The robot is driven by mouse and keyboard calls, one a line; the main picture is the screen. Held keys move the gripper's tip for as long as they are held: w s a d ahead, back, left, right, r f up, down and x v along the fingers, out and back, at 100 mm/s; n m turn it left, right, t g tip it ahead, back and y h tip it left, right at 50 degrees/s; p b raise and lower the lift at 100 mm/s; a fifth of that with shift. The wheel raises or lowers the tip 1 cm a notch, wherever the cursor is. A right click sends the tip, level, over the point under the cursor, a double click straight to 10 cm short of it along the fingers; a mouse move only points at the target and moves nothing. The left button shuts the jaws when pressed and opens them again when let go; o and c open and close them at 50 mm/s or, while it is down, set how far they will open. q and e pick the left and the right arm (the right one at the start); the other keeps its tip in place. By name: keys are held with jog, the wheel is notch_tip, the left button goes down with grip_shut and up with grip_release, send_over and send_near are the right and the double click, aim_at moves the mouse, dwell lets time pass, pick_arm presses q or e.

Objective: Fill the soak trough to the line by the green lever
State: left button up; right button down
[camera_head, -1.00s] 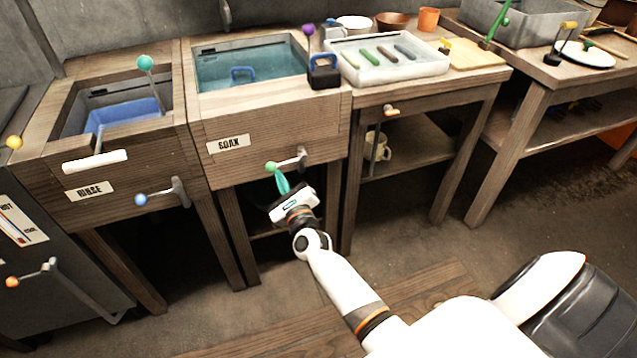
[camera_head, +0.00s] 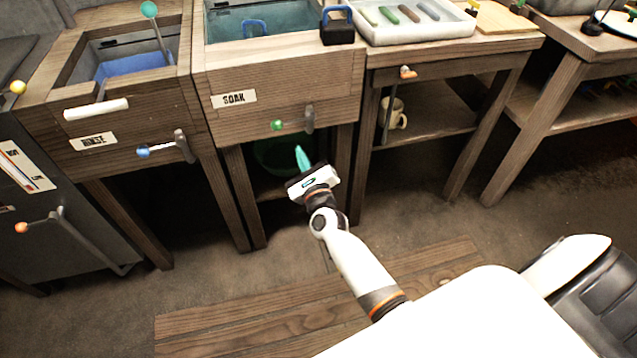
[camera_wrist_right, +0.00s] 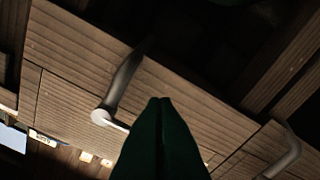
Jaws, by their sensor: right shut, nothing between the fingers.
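The soak trough (camera_head: 285,85) is a wooden box with a "SOAK" label, cut off by the top edge of the head view. Teal water (camera_head: 262,22) shows inside; I cannot make out a fill line. The green lever (camera_head: 277,125) has a green knob and a grey arm on the trough's front, the knob pointing left. My right gripper (camera_head: 302,157), with teal fingers, is shut and empty, below the knob and apart from it. In the right wrist view its fingers (camera_wrist_right: 160,103) are together, before a grey lever arm (camera_wrist_right: 122,82) whose knob colour I cannot tell. My left gripper is not in view.
The rinse trough (camera_head: 92,141) with a blue-knobbed lever (camera_head: 143,151) stands at left. A dark green tub (camera_head: 270,152) sits under the soak trough. A black block with a blue handle (camera_head: 338,28) is on the trough's right rim.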

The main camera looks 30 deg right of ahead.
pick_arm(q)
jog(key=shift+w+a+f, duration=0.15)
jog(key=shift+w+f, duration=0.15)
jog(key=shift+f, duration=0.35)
pick_arm(e)
jog(key=r+v, duration=0.1)
jog(key=v, duration=0.6)
jog(key=shift+s+a+f, duration=0.25)
jog(key=shift+s+f, duration=0.05)
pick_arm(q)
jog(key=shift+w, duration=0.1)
